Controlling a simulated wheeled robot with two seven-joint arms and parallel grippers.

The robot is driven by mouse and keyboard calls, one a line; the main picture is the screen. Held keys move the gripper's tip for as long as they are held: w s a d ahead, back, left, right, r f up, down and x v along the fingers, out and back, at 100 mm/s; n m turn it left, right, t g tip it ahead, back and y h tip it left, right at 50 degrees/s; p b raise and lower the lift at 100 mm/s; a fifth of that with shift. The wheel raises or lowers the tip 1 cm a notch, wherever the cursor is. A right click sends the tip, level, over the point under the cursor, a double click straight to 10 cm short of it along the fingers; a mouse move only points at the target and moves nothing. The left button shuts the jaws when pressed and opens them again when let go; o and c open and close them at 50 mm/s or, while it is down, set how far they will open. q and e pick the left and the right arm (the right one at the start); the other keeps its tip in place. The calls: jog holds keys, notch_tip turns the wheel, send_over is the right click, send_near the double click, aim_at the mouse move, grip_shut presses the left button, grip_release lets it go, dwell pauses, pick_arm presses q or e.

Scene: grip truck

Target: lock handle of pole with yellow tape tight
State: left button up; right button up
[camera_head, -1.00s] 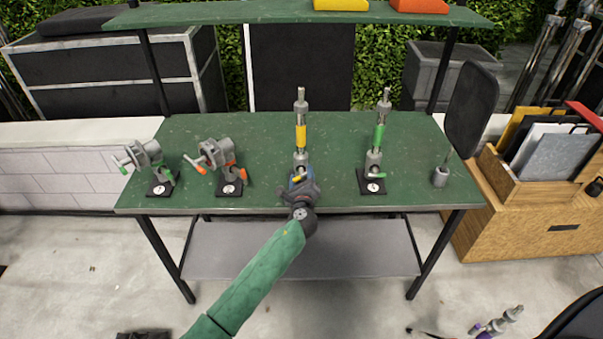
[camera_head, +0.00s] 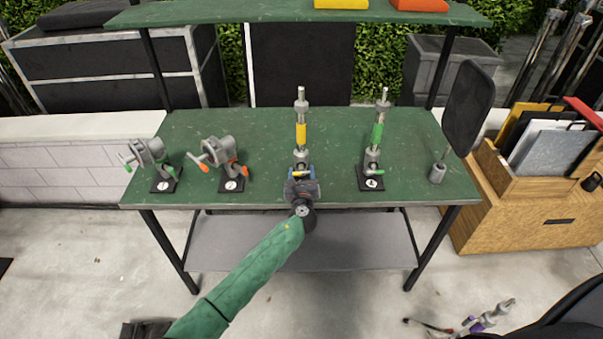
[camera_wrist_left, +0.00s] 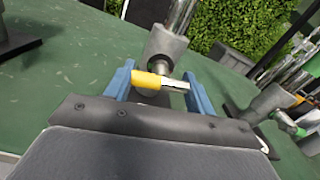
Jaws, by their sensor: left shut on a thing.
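The pole with yellow tape (camera_head: 301,134) stands upright on the green table, near its front middle. Its lock handle has a yellow grip and a metal stem. In the left wrist view the handle (camera_wrist_left: 150,80) lies crosswise between the blue fingers, in front of the grey pole clamp (camera_wrist_left: 163,50). My left gripper (camera_head: 302,177) is at the foot of this pole and shut on the handle; it also shows in the left wrist view (camera_wrist_left: 158,88). The gripper hides most of the pole's base in the head view. My right gripper is not in view.
The green-taped pole (camera_head: 377,135) stands to the right, with a black flag panel (camera_head: 468,105) beyond it. Two grey clamps with orange handles (camera_head: 222,160) and green handles (camera_head: 150,155) stand left. The table (camera_head: 240,130) is clear behind them. A shelf (camera_head: 250,14) runs above.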

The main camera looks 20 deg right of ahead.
pick_arm(q)
jog(key=shift+f, duration=0.15)
jog(key=o, duration=1)
jog(key=shift+s+a, duration=0.15)
jog(key=shift+s, duration=0.3)
jog(key=b+v, duration=0.2)
jog(key=v, duration=0.4)
jog(key=shift+s+b, duration=0.3)
jog(key=shift+s, duration=0.1)
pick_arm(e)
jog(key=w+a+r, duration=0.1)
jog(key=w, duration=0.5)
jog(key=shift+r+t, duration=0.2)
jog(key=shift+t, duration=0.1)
pick_arm(q)
jog(key=shift+a, duration=0.1)
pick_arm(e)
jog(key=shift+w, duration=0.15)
